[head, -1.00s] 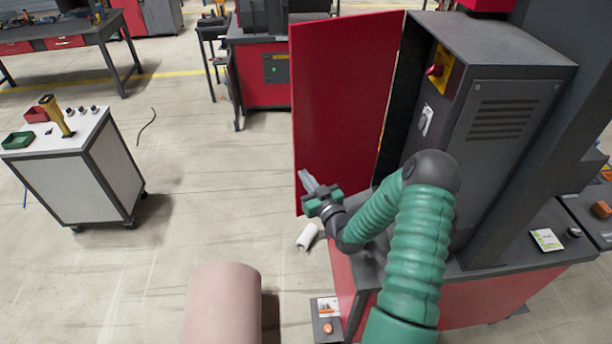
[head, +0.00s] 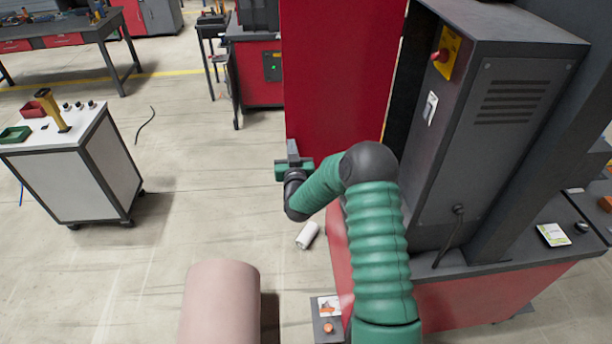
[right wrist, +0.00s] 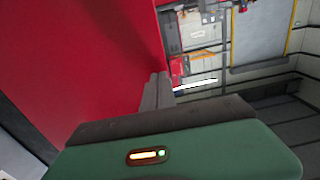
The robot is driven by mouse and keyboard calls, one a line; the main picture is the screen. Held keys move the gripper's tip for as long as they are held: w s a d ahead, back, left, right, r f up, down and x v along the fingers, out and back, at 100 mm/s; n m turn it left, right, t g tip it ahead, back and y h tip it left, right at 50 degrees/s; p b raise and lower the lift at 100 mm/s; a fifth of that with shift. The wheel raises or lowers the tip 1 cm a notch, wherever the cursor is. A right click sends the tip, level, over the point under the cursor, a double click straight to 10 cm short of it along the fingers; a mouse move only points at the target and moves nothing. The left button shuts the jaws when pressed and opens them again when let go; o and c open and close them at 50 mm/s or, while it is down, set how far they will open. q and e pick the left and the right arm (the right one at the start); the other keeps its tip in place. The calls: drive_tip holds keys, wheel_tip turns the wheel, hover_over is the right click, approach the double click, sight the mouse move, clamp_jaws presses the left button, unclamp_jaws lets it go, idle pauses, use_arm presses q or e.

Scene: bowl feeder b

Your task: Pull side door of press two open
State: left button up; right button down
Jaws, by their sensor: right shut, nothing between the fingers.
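The side door of the press (head: 338,75) is a tall red panel that stands swung out from the dark grey press housing (head: 495,130), with a dark gap behind its right edge. My right gripper (head: 293,148) is at the lower left of the door, by its free edge. Its fingers are shut with nothing between them. In the right wrist view the fingers (right wrist: 158,90) lie right beside the red door face (right wrist: 75,60); I cannot tell whether they touch it. No handle shows. My left gripper is not in view.
A white cart (head: 85,165) with small bins stands at the left. A pinkish cylinder (head: 220,305) stands at the front, and a white roll (head: 307,235) lies on the floor near the red press base (head: 470,305).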

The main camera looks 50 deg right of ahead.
drive_tip(key=w+d+m+g+h+b, duration=0.1)
drive_tip(key=w+d, duration=0.2)
drive_tip(key=w+d+m+g+h+b, duration=0.1)
drive_tip(key=w+d+b, duration=0.1)
drive_tip(key=w+d, duration=0.1)
drive_tip(key=shift+w, duration=0.35)
drive_tip(key=shift+s+a, duration=0.1)
